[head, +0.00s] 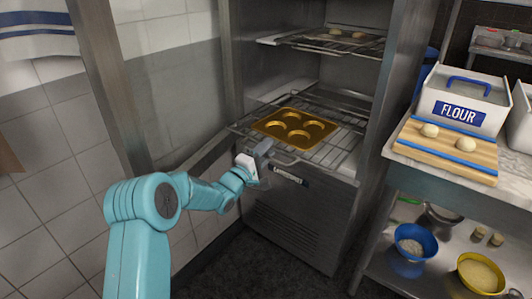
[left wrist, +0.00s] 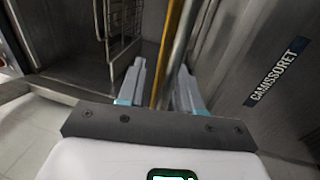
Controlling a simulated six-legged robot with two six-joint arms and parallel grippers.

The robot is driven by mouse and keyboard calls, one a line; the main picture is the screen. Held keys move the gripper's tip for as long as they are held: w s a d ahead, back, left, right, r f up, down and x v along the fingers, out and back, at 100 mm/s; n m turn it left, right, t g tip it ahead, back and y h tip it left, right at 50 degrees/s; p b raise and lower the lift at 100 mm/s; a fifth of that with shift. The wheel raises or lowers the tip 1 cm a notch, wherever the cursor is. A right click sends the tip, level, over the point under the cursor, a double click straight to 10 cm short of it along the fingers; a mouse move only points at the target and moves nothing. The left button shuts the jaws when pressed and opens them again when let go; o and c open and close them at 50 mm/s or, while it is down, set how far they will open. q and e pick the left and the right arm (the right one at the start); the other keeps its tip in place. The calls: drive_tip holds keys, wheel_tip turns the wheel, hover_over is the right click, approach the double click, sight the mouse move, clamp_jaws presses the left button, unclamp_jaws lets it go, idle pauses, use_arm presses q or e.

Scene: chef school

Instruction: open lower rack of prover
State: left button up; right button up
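The prover (head: 300,220) is a tall metal cabinet, open at the front. Its lower wire rack (head: 340,153) carries a gold tin (head: 296,129) with round hollows. My left gripper (head: 264,148) is at the rack's front edge, left of its middle. In the left wrist view my left gripper (left wrist: 160,85) has its fingers apart, with the rack's grey front bar (left wrist: 181,42) running between them. Gaps show beside the bar, so the fingers do not look closed on it. The gold tin's edge (left wrist: 168,45) lies alongside the bar. My right gripper is not in view.
An upper rack (head: 330,43) holds pale dough pieces. At right, a steel table (head: 400,170) bears a flour bin (head: 462,100) and a board (head: 445,150) with dough. Blue (head: 415,241) and yellow bowls (head: 480,273) sit below. The floor before the prover is clear.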

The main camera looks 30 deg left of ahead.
use_arm(q)
drive_tip(key=shift+f, duration=0.2)
drive_tip(key=v, duration=1.6)
drive_tip(key=shift+s, duration=0.15)
drive_tip(key=shift+d+r, duration=0.1)
drive_tip(key=shift+r, duration=0.1)
